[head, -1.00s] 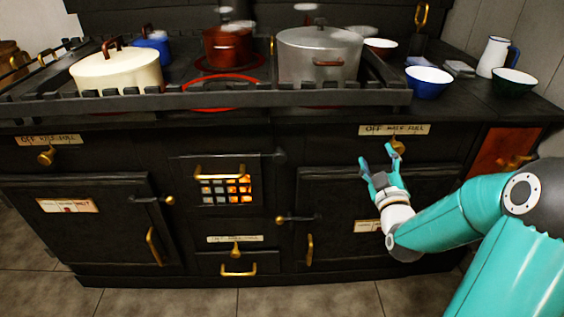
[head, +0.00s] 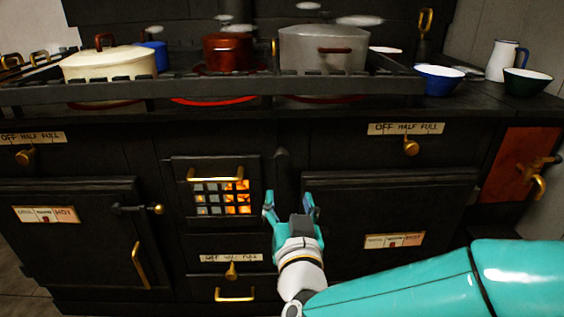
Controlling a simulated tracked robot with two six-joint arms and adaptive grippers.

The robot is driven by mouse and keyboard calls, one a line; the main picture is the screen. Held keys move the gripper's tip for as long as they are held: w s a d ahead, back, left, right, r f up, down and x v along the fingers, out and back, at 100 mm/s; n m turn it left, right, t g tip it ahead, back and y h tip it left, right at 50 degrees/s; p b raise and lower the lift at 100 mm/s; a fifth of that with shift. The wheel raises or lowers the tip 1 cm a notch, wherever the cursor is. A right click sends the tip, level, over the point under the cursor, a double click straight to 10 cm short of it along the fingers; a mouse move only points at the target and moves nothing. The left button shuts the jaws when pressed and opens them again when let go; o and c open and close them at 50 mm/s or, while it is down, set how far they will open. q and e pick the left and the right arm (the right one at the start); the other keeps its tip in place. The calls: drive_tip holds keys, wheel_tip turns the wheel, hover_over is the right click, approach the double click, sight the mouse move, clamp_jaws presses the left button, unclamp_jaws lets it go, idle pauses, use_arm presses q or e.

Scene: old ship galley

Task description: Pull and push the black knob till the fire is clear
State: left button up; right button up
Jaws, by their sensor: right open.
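The fire glows orange behind the right part of the barred grate (head: 222,198) in the middle of the black stove; its left bars look grey. A small dark upright piece (head: 281,157), perhaps the black knob, stands out at the upper right of the grate's door; its shape is hard to make out against the black front. My right gripper (head: 289,203) is open and empty, with its fingers pointing up, below that piece and right of the grate. I see no contact with the piece. My left gripper is not in view.
A brass handle (head: 215,174) crosses the grate's top. Brass dials (head: 411,146) sit under label strips. A brass-ended latch (head: 158,209) sticks out left of the grate. A rail (head: 220,90) fronts several pots on the stove top.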

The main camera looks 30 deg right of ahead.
drive_tip(key=p, duration=0.6)
approach(283, 161)
drive_tip(key=b+x, duration=0.2)
drive_tip(key=x, duration=0.9)
drive_tip(key=shift+w, duration=0.25)
clamp_jaws()
